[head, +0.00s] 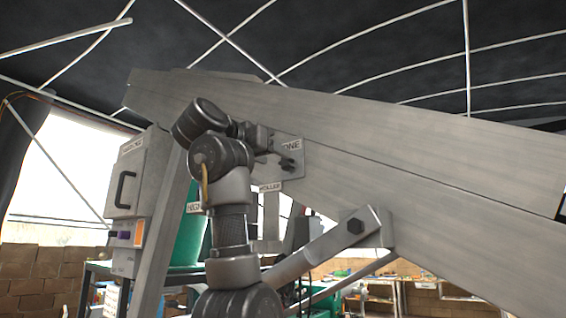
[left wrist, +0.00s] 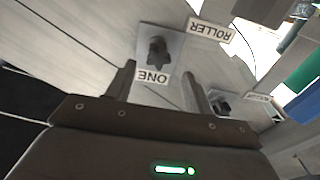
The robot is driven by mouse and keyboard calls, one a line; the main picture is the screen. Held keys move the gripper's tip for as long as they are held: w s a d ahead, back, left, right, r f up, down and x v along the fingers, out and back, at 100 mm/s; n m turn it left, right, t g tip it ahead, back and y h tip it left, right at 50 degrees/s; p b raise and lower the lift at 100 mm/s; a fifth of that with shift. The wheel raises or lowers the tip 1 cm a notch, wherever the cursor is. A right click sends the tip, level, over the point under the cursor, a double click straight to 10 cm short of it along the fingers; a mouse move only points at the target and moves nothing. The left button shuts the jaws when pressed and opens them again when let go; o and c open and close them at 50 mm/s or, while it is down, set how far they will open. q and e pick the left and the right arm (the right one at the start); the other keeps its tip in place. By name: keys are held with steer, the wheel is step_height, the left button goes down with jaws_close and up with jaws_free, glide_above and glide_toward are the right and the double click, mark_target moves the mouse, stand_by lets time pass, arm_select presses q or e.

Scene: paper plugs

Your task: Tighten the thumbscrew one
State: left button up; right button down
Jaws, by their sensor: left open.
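Thumbscrew one (head: 288,164) is a dark knob on a small grey plate with an "ONE" label, fixed to the side of a long sloping beam. In the left wrist view it shows as a dark star-shaped knob (left wrist: 157,52) above the "ONE" label (left wrist: 153,77). My left gripper (head: 268,141) is raised close to the plate, just left of the knob. In the wrist view its two fingers (left wrist: 159,70) are apart, with the knob just beyond the fingertips and roughly between them. Nothing is between the fingers. My right gripper is not in view.
A "ROLLER" label (left wrist: 211,30) lies beside the plate. A second dark knob (left wrist: 221,104) with its own label sits near the right finger. A grey control box (head: 138,180) stands left of my arm. A bolted strut (head: 340,238) joins the beam lower right.

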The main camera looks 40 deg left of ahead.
mark_target(284, 164)
arm_select(q)
steer(key=shift+d+f+n+b, duration=0.3)
steer(key=shift+f+n, duration=0.2)
steer(key=shift+n, duration=0.5)
steer(key=shift+w, duration=0.2)
steer(key=shift+w+p, duration=0.8)
steer(key=shift+w, duration=1.05)
steer(key=shift+a+r, duration=0.1)
steer(key=shift+a, duration=0.05)
steer(key=c, duration=0.9)
steer(key=shift+c, duration=0.2)
